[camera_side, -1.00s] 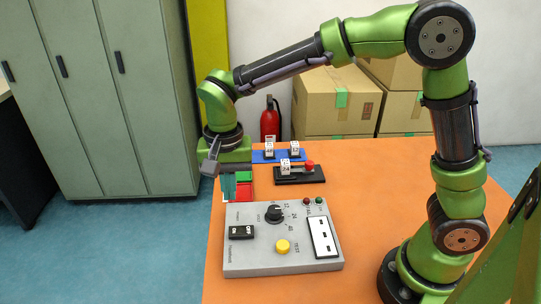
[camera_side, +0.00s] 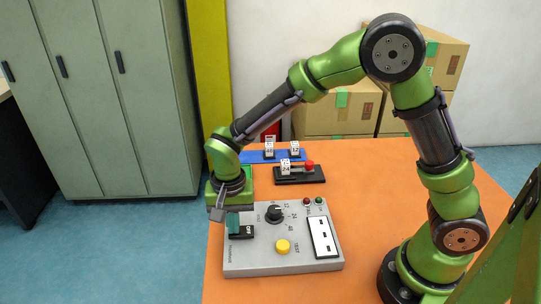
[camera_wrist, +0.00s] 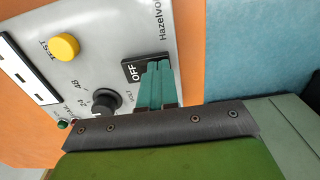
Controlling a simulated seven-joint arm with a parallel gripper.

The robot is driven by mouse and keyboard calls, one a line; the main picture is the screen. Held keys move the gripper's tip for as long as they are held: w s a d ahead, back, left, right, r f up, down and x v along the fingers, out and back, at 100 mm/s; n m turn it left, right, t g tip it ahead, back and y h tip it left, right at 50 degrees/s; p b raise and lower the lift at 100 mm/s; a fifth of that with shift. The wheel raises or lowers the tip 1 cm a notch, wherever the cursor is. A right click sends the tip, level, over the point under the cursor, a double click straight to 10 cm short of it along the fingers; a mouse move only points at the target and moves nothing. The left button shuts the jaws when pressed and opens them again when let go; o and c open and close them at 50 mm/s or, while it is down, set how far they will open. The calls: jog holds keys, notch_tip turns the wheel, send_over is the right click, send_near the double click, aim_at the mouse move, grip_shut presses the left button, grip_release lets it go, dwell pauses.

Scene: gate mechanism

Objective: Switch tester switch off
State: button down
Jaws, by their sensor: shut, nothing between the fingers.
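The tester (camera_side: 260,262) is a grey box on the orange table, and its panel also shows in the wrist view (camera_wrist: 115,40). Its switch (camera_side: 244,234) is a black rocker at the left of the panel. In the wrist view the switch (camera_wrist: 132,71) shows the word OFF at one end. My gripper (camera_side: 233,224) is shut and empty, with its teal fingers pointing down. In the wrist view the fingertips (camera_wrist: 158,68) lie over the end of the switch away from OFF and hide it. I cannot tell whether they touch it.
The tester also carries a black dial (camera_side: 274,213), a yellow button (camera_side: 283,246) and a white panel (camera_side: 323,238). Behind it stand a black holder with a red knob (camera_side: 309,165) and a blue rack (camera_side: 255,156).

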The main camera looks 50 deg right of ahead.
jog(key=shift+f, duration=0.25)
jog(key=shift+r, duration=0.1)
jog(key=shift+s+d+r, duration=0.25)
jog(key=shift+s+d, duration=0.25)
jog(key=shift+r, duration=0.1)
notch_tip(320, 180, up, 14)
jog(key=w+a, duration=0.2)
jog(key=shift+f, duration=0.25)
dwell(0.3)
